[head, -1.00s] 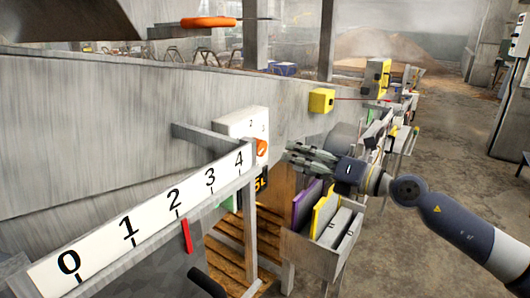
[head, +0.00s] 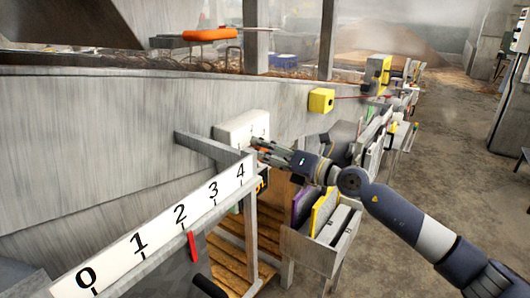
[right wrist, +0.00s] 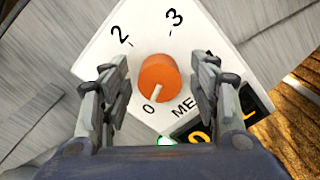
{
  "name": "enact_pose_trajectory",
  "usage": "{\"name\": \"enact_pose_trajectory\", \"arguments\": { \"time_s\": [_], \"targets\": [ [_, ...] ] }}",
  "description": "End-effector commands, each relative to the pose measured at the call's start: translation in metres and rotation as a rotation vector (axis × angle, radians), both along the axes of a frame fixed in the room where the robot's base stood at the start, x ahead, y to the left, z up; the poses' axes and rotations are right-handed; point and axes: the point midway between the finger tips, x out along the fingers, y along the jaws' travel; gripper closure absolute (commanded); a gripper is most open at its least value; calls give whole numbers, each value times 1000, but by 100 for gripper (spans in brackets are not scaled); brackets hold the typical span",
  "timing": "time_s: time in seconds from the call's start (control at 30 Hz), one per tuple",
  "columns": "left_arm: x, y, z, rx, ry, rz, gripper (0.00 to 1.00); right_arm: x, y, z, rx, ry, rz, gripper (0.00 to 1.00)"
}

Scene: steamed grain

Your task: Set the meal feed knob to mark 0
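The meal feed knob (right wrist: 158,76) is orange and sits on a white dial plate (right wrist: 192,48) in the right wrist view. Its white pointer line lies at its lower side and points toward the 0. The marks 2 and 3 show above; a 1 is not visible. My right gripper (right wrist: 160,92) is open, its fingers on either side of the knob with gaps to both. In the head view, my right gripper (head: 254,148) is at the white dial box (head: 240,128) and mostly covers the knob. My left gripper is not in view.
A dark display (right wrist: 228,118) with yellow characters is partly hidden below the dial. A white scale strip (head: 160,230) marked 0 to 4, with a red pointer (head: 193,246), runs left of my right gripper. A folder bin (head: 322,243) stands below my arm.

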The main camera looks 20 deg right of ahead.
Motion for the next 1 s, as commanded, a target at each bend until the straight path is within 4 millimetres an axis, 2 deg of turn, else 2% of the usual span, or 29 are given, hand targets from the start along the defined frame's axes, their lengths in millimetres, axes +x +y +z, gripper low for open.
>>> {"name": "enact_pose_trajectory", "arguments": {
  "time_s": [0.03, 0.17, 0.2, 0.47, 0.77, 1.0],
  "targets": [
    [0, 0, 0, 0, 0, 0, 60, 0, 0, 0, 0, 0, 0, 55],
    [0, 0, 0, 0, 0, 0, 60, 0, 0, 0, 0, 0, 0, 85],
    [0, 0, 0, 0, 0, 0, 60, 0, 0, 0, 0, 0, 0, 88],
    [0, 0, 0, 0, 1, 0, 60, 0, -1, 0, -2, -1, -1, 89],
    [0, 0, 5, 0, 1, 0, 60, 0, 0, 1, -109, -85, -1, 89],
    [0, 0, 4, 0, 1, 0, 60, 0, -1, 1, -119, -94, -2, 89]
  ]
}}
